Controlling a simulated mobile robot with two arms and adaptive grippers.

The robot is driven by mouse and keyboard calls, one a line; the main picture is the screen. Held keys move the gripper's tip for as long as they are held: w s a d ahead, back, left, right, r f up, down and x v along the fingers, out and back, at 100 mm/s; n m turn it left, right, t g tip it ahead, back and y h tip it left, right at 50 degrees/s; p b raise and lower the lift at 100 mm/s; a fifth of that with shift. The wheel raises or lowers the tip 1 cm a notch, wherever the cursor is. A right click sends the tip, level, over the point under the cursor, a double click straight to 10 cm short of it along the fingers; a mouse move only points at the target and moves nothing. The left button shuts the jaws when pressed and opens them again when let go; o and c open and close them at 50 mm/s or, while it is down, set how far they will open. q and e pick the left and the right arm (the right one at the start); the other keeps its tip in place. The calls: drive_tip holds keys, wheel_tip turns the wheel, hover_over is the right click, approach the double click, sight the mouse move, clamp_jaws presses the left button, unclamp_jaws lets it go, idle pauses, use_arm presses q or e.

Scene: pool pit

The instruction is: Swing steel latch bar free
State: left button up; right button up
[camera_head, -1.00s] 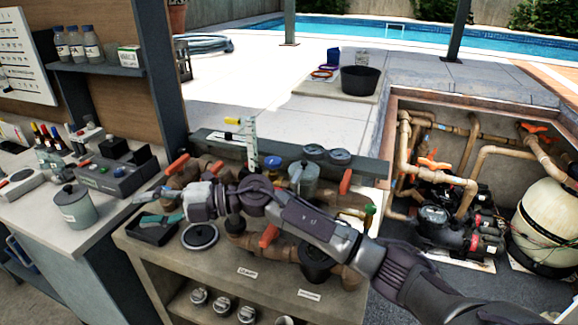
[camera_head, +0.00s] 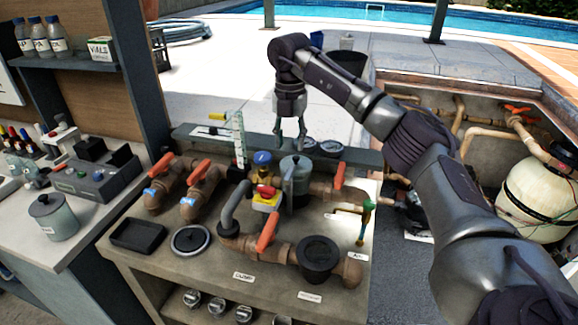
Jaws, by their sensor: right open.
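My right gripper (camera_head: 290,143) points straight down, its two fingers apart and empty. In the picture it is just above the grey lidded canister (camera_head: 298,180) at the back of the pipe bench. I cannot tell whether the fingertips are in front of, behind or over the canister lid. A narrow upright strip (camera_head: 288,194) shows on the canister's left side; I cannot tell for sure whether it is the steel latch bar. My left gripper is out of view.
Pipes with orange handles (camera_head: 267,230), a red-and-yellow valve (camera_head: 266,199) and a blue-capped fitting (camera_head: 262,158) crowd around the canister. A black tray (camera_head: 138,234) and a round lid (camera_head: 190,240) lie at the front left. The pump pit is at right.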

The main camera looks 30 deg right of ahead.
sight(290, 171)
wheel_tip(290, 171, down, 8)
drive_tip(key=shift+r+p, duration=0.15)
drive_tip(key=shift+p, duration=0.7)
drive_tip(key=shift+f, duration=0.7)
clamp_jaws()
